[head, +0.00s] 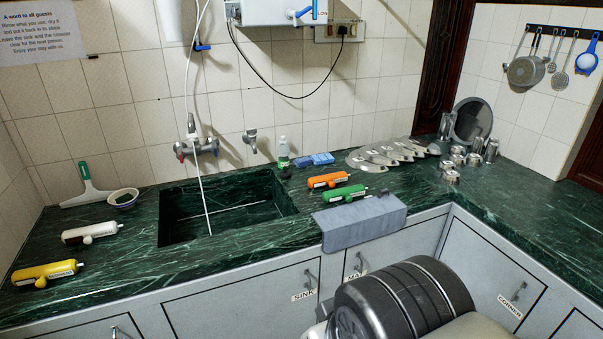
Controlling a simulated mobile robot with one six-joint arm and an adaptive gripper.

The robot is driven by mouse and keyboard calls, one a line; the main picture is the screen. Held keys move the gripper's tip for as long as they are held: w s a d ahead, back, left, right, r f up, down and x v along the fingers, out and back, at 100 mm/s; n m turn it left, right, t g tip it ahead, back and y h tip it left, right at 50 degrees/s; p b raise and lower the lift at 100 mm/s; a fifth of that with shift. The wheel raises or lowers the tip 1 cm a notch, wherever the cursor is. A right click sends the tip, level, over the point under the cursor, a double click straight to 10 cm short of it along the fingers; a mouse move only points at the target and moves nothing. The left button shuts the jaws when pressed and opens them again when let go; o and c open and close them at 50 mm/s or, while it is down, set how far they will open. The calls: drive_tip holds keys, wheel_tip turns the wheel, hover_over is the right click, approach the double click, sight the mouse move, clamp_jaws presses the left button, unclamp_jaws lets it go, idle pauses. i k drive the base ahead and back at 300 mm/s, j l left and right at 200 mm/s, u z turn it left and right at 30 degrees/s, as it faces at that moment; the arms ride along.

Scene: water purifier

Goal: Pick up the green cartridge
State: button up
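The green cartridge (343,194) lies on its side on the dark green marble counter, to the right of the sink. An orange cartridge (328,180) lies just behind it, roughly parallel. A folded grey cloth (362,222) lies in front of the green cartridge, draped over the counter's front edge. Part of my arm, dark and ribbed, shows at the bottom right, below and in front of the counter. My gripper is not visible in this view.
The sunken sink (225,212) lies left of the green cartridge. A white cartridge (92,233) and a yellow cartridge (46,273) lie at the far left. Plates (385,155) and steel cups (457,158) stand at the back right. The right-hand counter's front is clear.

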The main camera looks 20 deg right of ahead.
sight(347, 193)
drive_tip(key=i+l, duration=0.2)
drive_tip(key=l, duration=0.15)
drive_tip(key=i+l+u, duration=0.15)
drive_tip(key=l, duration=0.25)
drive_tip(key=i+l, duration=0.3)
drive_tip(key=i+l+u, duration=0.15)
drive_tip(key=l, duration=0.3)
drive_tip(key=i+l, duration=0.2)
drive_tip(key=l, duration=0.2)
drive_tip(key=i+l+u, duration=0.15)
drive_tip(key=l, duration=0.25)
drive_tip(key=i+l, duration=0.2)
drive_tip(key=l, duration=0.25)
drive_tip(key=i+l+u, duration=0.15)
drive_tip(key=l, duration=0.3)
